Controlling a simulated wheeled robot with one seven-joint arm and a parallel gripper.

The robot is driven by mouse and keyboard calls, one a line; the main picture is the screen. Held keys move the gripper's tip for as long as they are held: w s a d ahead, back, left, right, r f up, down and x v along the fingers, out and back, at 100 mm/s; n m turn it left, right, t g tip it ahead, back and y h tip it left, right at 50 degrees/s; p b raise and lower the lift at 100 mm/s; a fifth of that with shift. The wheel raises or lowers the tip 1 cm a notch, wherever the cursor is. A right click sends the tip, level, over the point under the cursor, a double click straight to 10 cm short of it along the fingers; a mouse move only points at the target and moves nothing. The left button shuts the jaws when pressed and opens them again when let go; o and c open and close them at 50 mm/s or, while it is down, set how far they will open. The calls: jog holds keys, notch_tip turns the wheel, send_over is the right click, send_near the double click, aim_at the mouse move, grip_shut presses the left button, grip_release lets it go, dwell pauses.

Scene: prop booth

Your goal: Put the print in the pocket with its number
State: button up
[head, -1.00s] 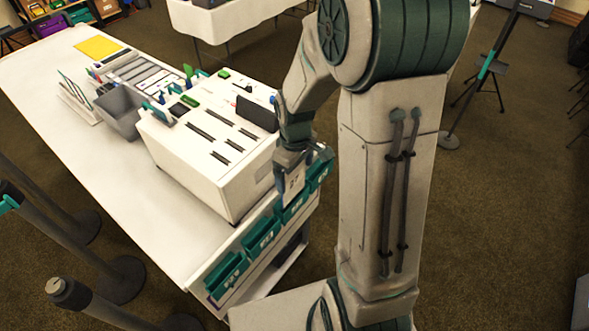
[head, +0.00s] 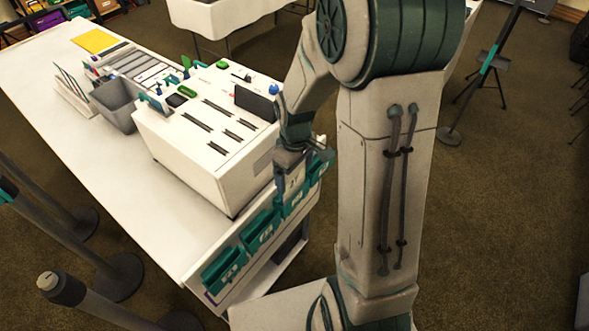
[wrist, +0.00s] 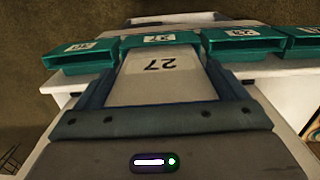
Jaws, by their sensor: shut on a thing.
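My gripper (wrist: 162,66) is shut on a pale print (wrist: 155,88) marked 27, which reads upside down in the wrist view. The print also shows in the head view (head: 294,183), partly hidden by my gripper. A row of teal pockets with white number labels hangs along the table's end. The print's far edge meets the pocket (wrist: 158,40) straight ahead, whose label appears to read 27. I cannot tell whether that edge is inside its opening or just above it. Neighbouring pockets sit to the left (wrist: 80,58) and right (wrist: 243,45); their numbers are hard to read.
A white slotted box (head: 205,150) stands on the white table (head: 75,105) close behind the pockets. A grey bin (head: 115,105) is beyond it. Dark posts (head: 85,300) stand at lower left.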

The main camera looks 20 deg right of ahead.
jog(key=shift+f+b, duration=0.9)
jog(key=shift+f, duration=0.35)
jog(key=o, duration=0.4)
notch_tip(320, 180, up, 14)
jog(key=shift+s+f, duration=0.1)
jog(key=shift+f, duration=0.05)
dwell(0.7)
